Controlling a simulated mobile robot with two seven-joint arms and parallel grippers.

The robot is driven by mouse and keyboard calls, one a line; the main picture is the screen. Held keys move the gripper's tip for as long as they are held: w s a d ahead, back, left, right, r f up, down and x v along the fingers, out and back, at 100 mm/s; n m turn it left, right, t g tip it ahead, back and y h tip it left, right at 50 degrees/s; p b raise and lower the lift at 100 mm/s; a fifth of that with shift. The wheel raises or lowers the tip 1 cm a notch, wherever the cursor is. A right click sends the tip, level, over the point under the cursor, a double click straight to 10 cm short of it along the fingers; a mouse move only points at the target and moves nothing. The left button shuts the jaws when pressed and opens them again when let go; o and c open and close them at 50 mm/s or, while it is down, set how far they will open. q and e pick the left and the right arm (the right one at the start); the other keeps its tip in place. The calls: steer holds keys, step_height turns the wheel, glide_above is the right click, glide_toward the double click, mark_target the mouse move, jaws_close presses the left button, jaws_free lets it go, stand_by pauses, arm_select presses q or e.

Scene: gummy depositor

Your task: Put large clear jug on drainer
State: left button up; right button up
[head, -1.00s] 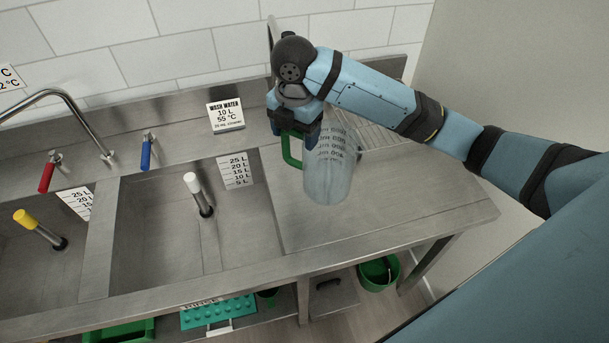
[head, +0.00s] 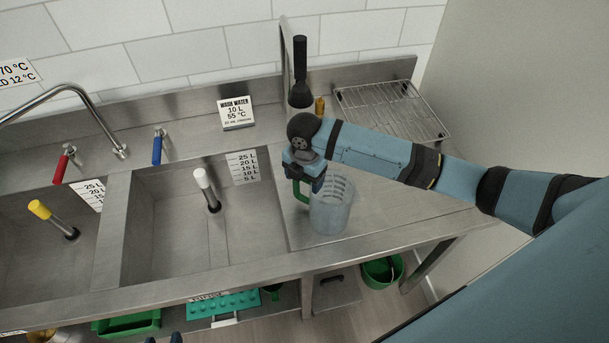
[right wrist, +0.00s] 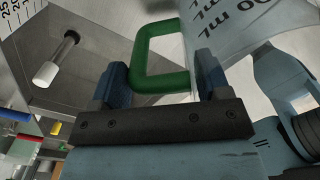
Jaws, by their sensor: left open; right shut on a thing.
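The large clear jug (head: 332,210) is upright at the sink's right drainboard, near its front. I cannot tell whether its base touches the steel. My right gripper (head: 302,183) is shut on its green handle (head: 299,192). In the right wrist view, the green handle (right wrist: 146,58) lies between the fingers, with part of the clear wall (right wrist: 235,28) beside it. The drainer, a wire rack (head: 392,110), stands empty at the back right, behind my right arm. Dark tips of my left gripper (head: 164,340) just show at the bottom edge, open and away from the jug.
Sink basins with upright standpipes, one white-topped (head: 203,180), lie left of the jug. A tall black-handled tool (head: 300,70) and an amber item (head: 319,105) stand behind my right gripper. A green bucket (head: 382,271) is below. Drainboard beside the jug is clear.

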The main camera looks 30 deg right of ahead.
steer(key=o, duration=1.4)
steer(key=shift+r, duration=0.25)
step_height(320, 180, up, 10)
steer(key=shift+r+b, duration=0.15)
steer(key=shift+b, duration=0.95)
steer(key=shift+r, duration=0.6)
